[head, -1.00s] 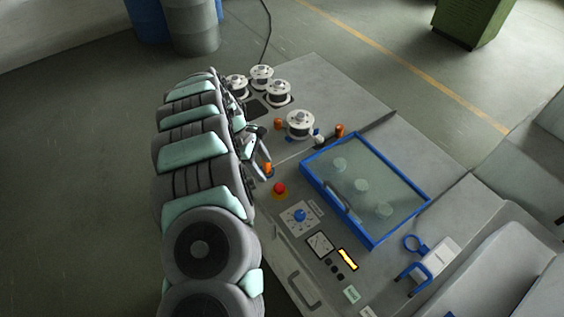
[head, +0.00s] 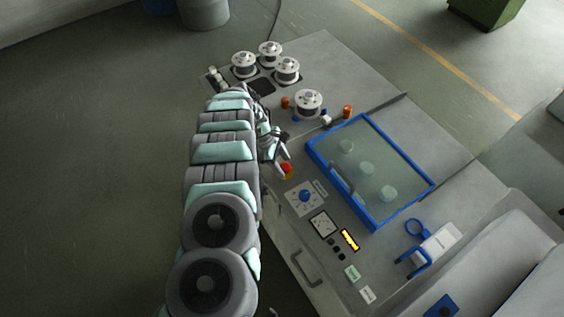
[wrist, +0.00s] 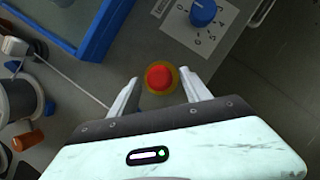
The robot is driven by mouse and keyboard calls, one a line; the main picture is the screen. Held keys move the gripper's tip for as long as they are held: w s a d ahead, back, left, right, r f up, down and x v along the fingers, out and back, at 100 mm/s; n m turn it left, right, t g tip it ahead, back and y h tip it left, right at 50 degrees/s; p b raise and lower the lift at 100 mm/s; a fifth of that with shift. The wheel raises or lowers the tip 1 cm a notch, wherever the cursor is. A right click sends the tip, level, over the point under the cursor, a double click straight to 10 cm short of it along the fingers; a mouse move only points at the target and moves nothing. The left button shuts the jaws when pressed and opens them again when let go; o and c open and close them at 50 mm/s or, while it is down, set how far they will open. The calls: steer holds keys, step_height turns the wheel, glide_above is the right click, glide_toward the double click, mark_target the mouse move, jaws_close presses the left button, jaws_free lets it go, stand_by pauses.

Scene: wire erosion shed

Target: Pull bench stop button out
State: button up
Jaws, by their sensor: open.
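The bench stop button is a red mushroom head (wrist: 160,77) on a yellow ring, set in the grey bench panel. In the wrist view it lies just beyond and between the tips of my open gripper (wrist: 163,88). No contact shows, and the gap in depth is hard to judge. In the head view the red button (head: 286,169) is partly covered by my gripper (head: 283,165), which comes down over it from the upper left.
A blue dial (head: 305,195) sits just below the button in the head view. A blue-framed glass cover (head: 372,228) with a handle is to the right. Wire spools (head: 308,102) and orange posts (head: 347,111) stand behind. A front handle (head: 303,270) sticks out from the bench.

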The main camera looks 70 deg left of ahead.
steer(key=shift+c, duration=0.6)
jaws_close()
stand_by(0.9)
